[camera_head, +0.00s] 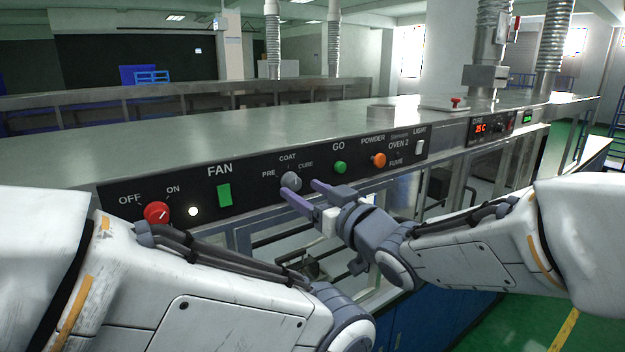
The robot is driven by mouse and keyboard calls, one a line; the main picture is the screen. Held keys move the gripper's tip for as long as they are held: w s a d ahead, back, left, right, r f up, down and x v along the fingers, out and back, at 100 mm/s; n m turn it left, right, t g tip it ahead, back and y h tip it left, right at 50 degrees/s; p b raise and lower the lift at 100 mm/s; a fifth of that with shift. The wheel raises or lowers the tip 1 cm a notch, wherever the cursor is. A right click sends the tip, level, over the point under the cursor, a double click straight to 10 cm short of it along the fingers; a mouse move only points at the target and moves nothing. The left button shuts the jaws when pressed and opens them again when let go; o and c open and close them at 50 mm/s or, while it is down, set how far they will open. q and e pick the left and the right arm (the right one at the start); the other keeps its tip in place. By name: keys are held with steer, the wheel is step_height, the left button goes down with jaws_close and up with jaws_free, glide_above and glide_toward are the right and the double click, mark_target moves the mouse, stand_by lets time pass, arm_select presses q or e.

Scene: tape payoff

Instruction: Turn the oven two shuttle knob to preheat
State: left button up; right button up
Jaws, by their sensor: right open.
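The oven two control panel (243,180) is a black strip along the front of a long steel oven. The grey shuttle knob (291,180) sits in it under the labels COAT, PRE and CURE. My right gripper (300,191) is open, its purple-grey fingers pointing at the panel. One fingertip is just below the knob and the other is to its right. I cannot tell whether either finger touches the knob. The knob's exact pointing direction is too small to tell. My left arm crosses the lower left, and its gripper is not in view.
The panel also holds a red switch (156,212), a green FAN switch (224,195), a green GO button (340,167), an orange POWDER knob (378,160) and a white LIGHT switch (420,147). A red display (481,128) is farther right. The steel top (200,150) is mostly clear.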

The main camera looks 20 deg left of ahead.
mark_target(292, 183)
steer(key=shift+p+x, duration=0.35)
steer(key=shift+x, duration=1.1)
jaws_close()
